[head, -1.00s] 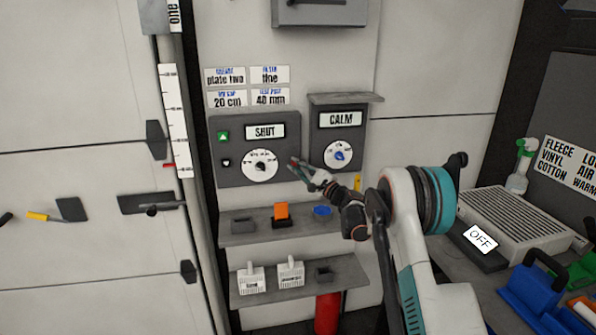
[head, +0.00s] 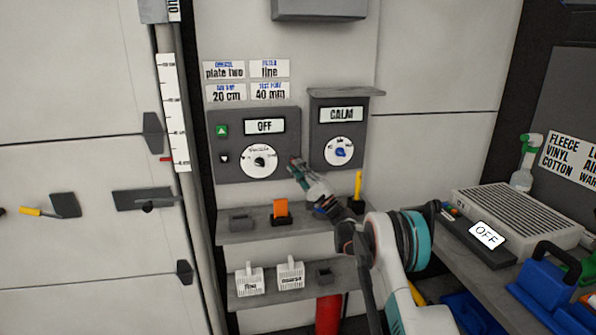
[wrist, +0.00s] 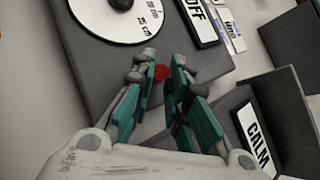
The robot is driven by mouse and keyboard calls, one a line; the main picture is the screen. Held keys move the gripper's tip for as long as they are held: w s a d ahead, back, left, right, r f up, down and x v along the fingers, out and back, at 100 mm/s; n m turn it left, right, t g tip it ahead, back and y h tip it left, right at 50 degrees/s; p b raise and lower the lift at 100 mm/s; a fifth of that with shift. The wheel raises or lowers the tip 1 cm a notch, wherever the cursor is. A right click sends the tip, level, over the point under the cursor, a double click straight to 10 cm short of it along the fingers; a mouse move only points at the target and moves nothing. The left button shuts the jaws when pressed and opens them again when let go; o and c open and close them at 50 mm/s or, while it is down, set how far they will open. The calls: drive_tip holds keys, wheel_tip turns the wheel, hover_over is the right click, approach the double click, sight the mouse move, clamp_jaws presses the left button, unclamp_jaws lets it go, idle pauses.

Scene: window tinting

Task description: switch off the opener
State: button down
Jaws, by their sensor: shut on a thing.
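The opener is a grey wall panel (head: 232,172) with a white dial (head: 258,161), a green up button (head: 222,130), and a small display (head: 264,126) reading OFF. In the wrist view the dial (wrist: 118,12) and the OFF display (wrist: 195,20) are at the top. My gripper (head: 294,163) is at the panel's lower right corner. In the wrist view my gripper (wrist: 161,66) has its teal fingers close together, with a small red knob (wrist: 159,73) of the panel between the tips. The fingers hide part of the knob.
A second panel (head: 320,158) with a CALM display stands close on the right under a small ledge. Shelves (head: 230,238) below hold an orange item (head: 281,208) and white baskets (head: 249,280). A bench with a grey vented unit (head: 510,220) is at right.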

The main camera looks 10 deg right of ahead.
drive_tip(key=c, duration=1.6)
unclamp_jaws()
drive_tip(key=shift+o, duration=0.2)
drive_tip(key=v, duration=1.2)
